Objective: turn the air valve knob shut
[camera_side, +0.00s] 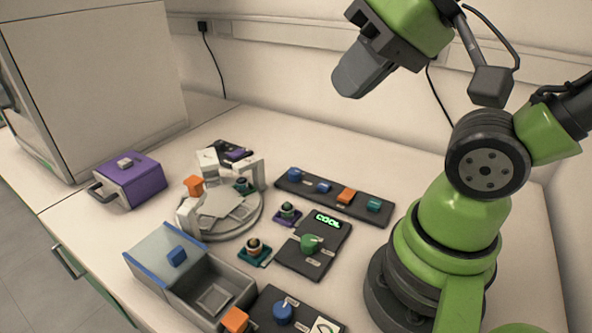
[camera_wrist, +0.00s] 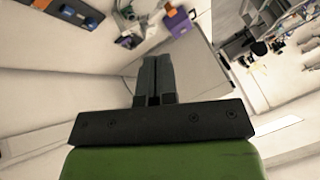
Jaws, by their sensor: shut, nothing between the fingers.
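Two round knobs show in the side view, and I cannot read which is marked as the air valve. A blue knob (camera_side: 283,312) sits on a dark panel at the bottom edge, with a white dial (camera_side: 325,326) to its right. A green knob (camera_side: 310,244) sits on a dark panel under a lit display (camera_side: 328,219) reading COOL. My gripper (camera_side: 350,85) is shut and empty, raised high above the back of the bench and far from both knobs. Its closed fingers also show in the wrist view (camera_wrist: 155,65), where neither knob can be made out clearly.
A grey open box (camera_side: 211,292) with a lid stands left of the blue knob's panel. A round grey stage (camera_side: 222,212), a purple box (camera_side: 130,178) and a dark strip of coloured controls (camera_side: 333,197) stand farther back. The back right bench is clear.

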